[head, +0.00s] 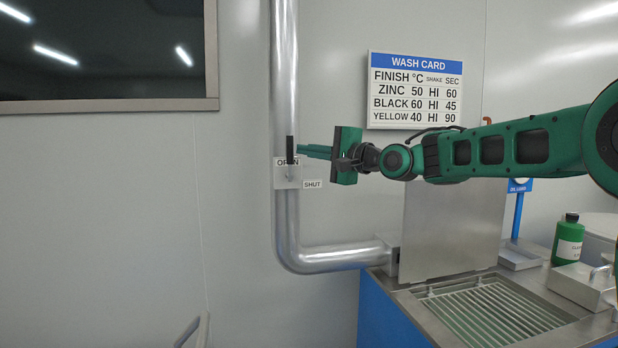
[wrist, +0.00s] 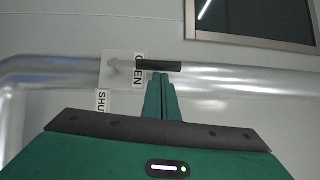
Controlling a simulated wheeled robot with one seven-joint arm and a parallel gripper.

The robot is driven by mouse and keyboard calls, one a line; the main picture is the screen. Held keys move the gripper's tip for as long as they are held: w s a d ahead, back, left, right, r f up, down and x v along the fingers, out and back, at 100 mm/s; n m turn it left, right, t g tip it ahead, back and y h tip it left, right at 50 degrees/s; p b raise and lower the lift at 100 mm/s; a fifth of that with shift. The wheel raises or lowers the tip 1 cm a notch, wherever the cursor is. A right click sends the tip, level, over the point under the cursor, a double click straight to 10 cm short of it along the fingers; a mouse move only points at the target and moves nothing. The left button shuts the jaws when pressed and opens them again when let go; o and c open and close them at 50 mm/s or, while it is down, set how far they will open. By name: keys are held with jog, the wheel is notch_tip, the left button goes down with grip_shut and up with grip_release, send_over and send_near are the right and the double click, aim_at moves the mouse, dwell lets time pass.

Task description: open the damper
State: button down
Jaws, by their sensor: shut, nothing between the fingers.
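The damper's black handle (head: 290,150) stands upright along the vertical metal pipe, over the OPEN label (head: 283,163) on a pale plate (head: 288,181). The SHUT label (head: 313,184) is lower right of it. In the wrist view the handle (wrist: 160,65) lies across the OPEN label (wrist: 139,78), covering part of its lettering; the SHUT label (wrist: 102,100) is beside it. My gripper (head: 300,152) is shut and empty, its fingertips just right of the handle. In the wrist view the fingertips (wrist: 161,76) are close by the handle; I cannot tell whether they touch.
The pipe (head: 285,70) bends right at the bottom into a steel wash station with a grated basin (head: 495,310). A green bottle (head: 568,240) stands right. A wash card (head: 415,90) hangs on the wall. Left of the pipe, the wall is clear below a dark window (head: 110,50).

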jog(key=w+d+v, duration=0.1)
jog(key=v, duration=1.1)
jog(key=shift+w+d+r, duration=0.2)
jog(key=shift+d+r, duration=0.1)
jog(key=shift+d, duration=0.05)
